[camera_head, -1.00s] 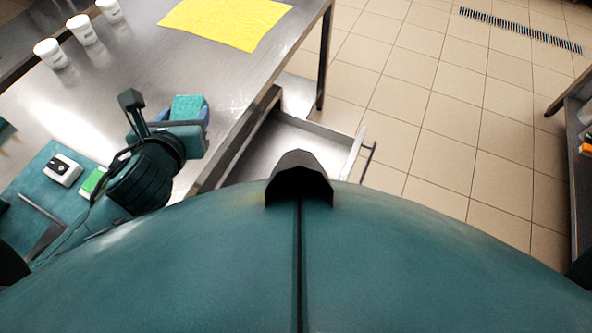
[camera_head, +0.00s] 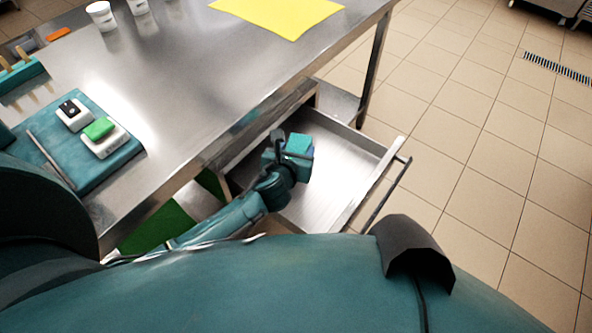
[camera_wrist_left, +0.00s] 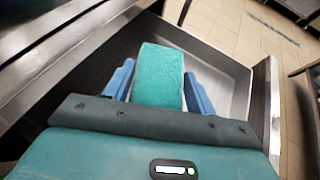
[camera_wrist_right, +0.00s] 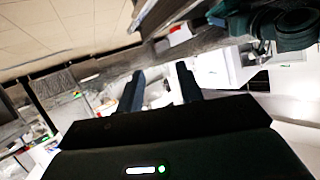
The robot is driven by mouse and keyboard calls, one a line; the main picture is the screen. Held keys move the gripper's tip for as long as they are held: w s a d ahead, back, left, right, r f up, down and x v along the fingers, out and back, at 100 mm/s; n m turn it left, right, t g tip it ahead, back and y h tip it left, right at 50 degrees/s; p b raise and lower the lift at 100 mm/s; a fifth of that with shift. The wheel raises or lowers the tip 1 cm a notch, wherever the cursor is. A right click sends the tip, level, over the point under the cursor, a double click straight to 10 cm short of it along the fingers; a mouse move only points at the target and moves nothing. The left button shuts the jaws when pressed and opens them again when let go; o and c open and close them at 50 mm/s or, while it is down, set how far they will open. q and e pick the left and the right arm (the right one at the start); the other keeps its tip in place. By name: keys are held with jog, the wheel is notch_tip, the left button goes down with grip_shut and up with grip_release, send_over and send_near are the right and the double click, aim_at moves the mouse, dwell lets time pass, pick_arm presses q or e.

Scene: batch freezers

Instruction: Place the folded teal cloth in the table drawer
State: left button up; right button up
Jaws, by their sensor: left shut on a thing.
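The folded teal cloth (camera_head: 299,144) is held in my left gripper (camera_head: 290,155), over the open table drawer (camera_head: 345,175). In the left wrist view the cloth (camera_wrist_left: 160,75) stands between the two blue fingers of the left gripper (camera_wrist_left: 158,88), with the bare metal drawer floor (camera_wrist_left: 215,75) beyond it. I cannot tell whether the cloth touches the drawer floor. The drawer is pulled out and looks empty apart from the gripper and cloth. My right gripper (camera_wrist_right: 160,90) shows in the right wrist view with its fingers apart and nothing between them.
The steel table (camera_head: 200,85) carries a yellow cloth (camera_head: 280,12), white cups (camera_head: 102,15) and a teal mat (camera_head: 85,165) with a green-topped item (camera_head: 101,130). The table edge runs beside my left arm. Tiled floor (camera_head: 480,130) lies open to the right.

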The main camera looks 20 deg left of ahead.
pick_arm(q)
notch_tip(320, 180, down, 4)
jog(key=shift+r+b, duration=0.15)
jog(key=shift+b, duration=0.45)
jog(key=shift+f, duration=0.55)
notch_tip(320, 180, down, 3)
jog(key=shift+f+b, duration=0.2)
jog(key=shift+b, duration=0.95)
pick_arm(e)
jog(key=shift+s+d+r+t, duration=0.25)
jog(key=shift+s+d+t, duration=0.05)
jog(key=shift+d+t, duration=0.15)
jog(key=shift+s+d+r+t, duration=0.2)
jog(key=shift+s+d+t, duration=0.05)
jog(key=shift+d+t, duration=0.15)
pick_arm(q)
jog(key=o, duration=1)
jog(key=shift+o, duration=0.2)
pick_arm(e)
jog(key=shift+w+a+f, duration=0.1)
jog(key=shift+w+a, duration=0.1)
jog(key=shift+a, duration=0.05)
